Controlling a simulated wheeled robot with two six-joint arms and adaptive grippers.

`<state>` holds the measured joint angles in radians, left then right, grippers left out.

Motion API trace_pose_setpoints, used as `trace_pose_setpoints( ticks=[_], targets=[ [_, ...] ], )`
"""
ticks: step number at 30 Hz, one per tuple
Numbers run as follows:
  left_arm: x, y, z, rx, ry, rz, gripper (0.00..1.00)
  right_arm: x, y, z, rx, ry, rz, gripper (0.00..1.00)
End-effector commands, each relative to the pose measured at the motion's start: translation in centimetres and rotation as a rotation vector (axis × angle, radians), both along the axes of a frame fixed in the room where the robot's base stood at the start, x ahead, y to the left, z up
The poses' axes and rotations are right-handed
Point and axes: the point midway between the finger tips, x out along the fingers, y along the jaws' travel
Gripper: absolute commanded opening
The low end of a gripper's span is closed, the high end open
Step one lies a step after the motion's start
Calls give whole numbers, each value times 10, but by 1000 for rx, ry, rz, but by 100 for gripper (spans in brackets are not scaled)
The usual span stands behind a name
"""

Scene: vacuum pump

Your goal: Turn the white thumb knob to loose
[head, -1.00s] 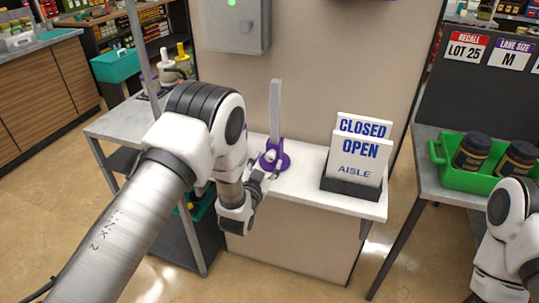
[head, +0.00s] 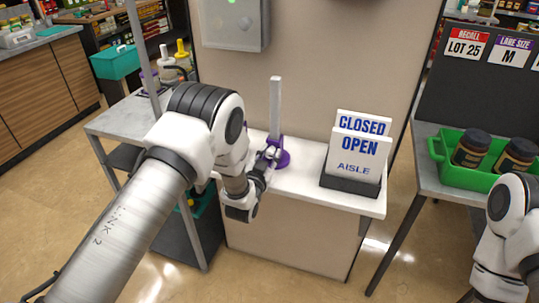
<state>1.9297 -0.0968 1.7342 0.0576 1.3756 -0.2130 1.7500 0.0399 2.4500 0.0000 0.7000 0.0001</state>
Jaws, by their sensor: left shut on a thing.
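A purple round base (head: 283,160) with an upright grey post (head: 275,106) stands on the white shelf. The white thumb knob is at the front of the purple base, mostly hidden behind my left gripper (head: 267,158). My left gripper is at the front of the base, its fingers closed around the knob's place. My right arm shows at the right edge, but its gripper is out of view.
On the white shelf (head: 310,192), a sign holder (head: 349,186) with CLOSED and OPEN cards stands right of the base. A green crate (head: 437,160) with dark jars stands on the right table. A grey box (head: 231,20) hangs on the wall above.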

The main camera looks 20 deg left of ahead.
Motion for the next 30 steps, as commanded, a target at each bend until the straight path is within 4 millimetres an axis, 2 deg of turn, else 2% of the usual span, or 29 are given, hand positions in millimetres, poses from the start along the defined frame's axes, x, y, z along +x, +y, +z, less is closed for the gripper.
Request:
trace_pose_setpoints(
  ticks=[11,30],
  targets=[
    [0,0,-2,-205,7,0,0,0,0,-15,0,0,0,68],
    [0,2,-3,-805,27,0,0,0,0,-45,0,0,0,68]
  ],
)
